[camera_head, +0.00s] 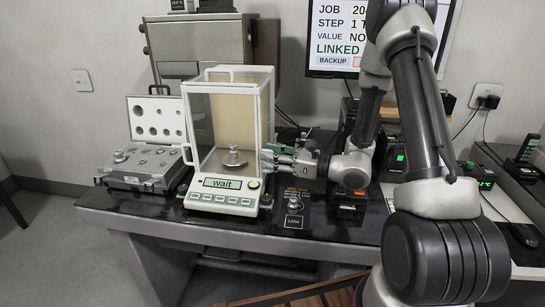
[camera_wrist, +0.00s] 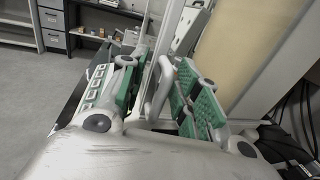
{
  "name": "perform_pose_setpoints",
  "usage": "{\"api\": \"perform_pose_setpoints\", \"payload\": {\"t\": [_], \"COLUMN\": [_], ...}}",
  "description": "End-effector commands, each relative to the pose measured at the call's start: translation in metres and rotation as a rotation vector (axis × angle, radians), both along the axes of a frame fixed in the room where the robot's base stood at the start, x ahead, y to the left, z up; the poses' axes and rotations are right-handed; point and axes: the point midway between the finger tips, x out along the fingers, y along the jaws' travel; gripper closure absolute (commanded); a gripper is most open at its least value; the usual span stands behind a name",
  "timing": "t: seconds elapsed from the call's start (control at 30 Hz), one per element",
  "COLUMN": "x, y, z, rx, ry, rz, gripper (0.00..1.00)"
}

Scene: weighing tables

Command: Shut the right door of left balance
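The left balance (camera_head: 220,198) stands on the dark table, its display reading "Wait". Its glass chamber has a white frame, and a metal weight (camera_head: 234,157) sits on the pan inside. The right door (camera_head: 266,112) is the chamber's right side, seen at a steep angle; I cannot tell how far open it is. My gripper (camera_head: 273,156) is at the lower right side of the chamber, pointing left. In the wrist view its green-padded fingers (camera_wrist: 155,85) are apart, with a white upright handle (camera_wrist: 163,92) of the door between them; contact is not clear.
An open case of weights (camera_head: 148,175) stands left of the balance. A small weight on a dark pad (camera_head: 293,205) is right of it, below my wrist. A larger instrument (camera_head: 200,45) and a screen (camera_head: 335,38) are behind. Cables lie beside the chamber.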

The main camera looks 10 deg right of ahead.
Motion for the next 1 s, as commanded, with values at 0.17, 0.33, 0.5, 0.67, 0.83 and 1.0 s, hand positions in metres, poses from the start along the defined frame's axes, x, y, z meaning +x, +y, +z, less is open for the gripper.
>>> {"api": "perform_pose_setpoints", "payload": {"t": [0.17, 0.33, 0.5, 0.67, 0.83, 1.0], "x": [-0.001, -0.015, -0.037, -0.054, -0.065, -0.067], "y": [-0.004, -0.026, -0.059, -0.084, -0.098, -0.1], "z": [0.001, 0.001, 0.001, 0.0, 0.0, 0.0], "rx": [0.001, 0.001, 0.001, 0.0, 0.0, 0.0], "ry": [-0.003, -0.002, -0.002, -0.001, 0.0, 0.0], "rz": [-0.003, -0.006, -0.006, -0.005, -0.002, 0.0], "gripper": [0.68, 0.68, 0.68, 0.68, 0.68, 0.68]}}
